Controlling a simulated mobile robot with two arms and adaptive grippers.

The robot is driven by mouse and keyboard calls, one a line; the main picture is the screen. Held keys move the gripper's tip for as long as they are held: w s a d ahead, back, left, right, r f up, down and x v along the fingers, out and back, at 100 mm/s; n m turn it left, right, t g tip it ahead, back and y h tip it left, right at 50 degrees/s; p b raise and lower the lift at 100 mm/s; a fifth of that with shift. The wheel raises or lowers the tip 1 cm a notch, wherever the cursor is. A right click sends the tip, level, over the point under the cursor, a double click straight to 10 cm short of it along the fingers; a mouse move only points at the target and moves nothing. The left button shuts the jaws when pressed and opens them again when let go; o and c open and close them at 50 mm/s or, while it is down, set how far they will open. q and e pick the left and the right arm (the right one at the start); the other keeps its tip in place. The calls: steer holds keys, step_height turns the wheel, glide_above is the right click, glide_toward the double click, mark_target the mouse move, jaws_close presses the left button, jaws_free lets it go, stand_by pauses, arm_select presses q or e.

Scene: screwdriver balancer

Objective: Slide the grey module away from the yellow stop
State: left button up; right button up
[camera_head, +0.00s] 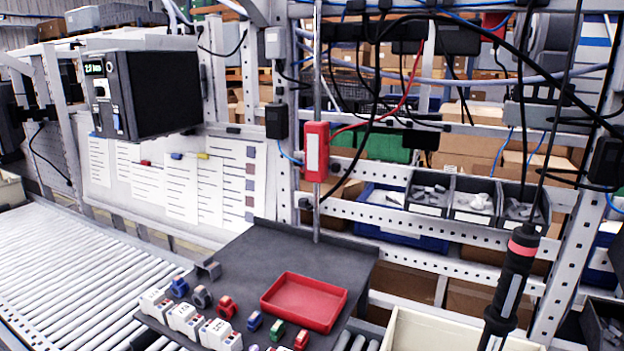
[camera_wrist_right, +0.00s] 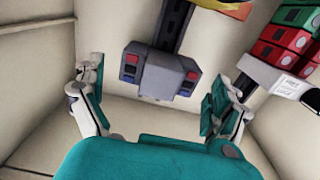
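In the right wrist view, a grey module (camera_wrist_right: 160,73) with red and blue marks at both sides sits at the near end of a dark rail (camera_wrist_right: 175,18). My right gripper (camera_wrist_right: 157,80) has teal pads and is open. Its two fingers are spread to the left and right of the module, with gaps on both sides; I cannot tell their height relative to it. Neither gripper shows in the head view.
Pale bin walls surround the module. Red and green blocks (camera_wrist_right: 287,42) and a white block (camera_wrist_right: 268,73) lie to its right. In the head view, a screwdriver (camera_head: 513,270) hangs above a cream bin (camera_head: 440,331), beside a dark board with a red tray (camera_head: 304,301).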

steer(key=shift+w, duration=0.1)
stand_by(0.6)
steer(key=shift+r+p, duration=0.1)
steer(key=shift+p, duration=0.2)
steer(key=shift+r+p, duration=0.95)
steer(key=shift+p, duration=0.05)
steer(key=r+p, duration=0.6)
steer(key=r, duration=0.1)
steer(key=shift+w+d+r+p, duration=0.15)
steer(key=shift+w+r+p, duration=0.05)
steer(key=shift+p, duration=0.1)
steer(key=shift+w+d+r, duration=0.1)
steer(key=shift+w+r, duration=0.05)
steer(key=shift+r, duration=2.2)
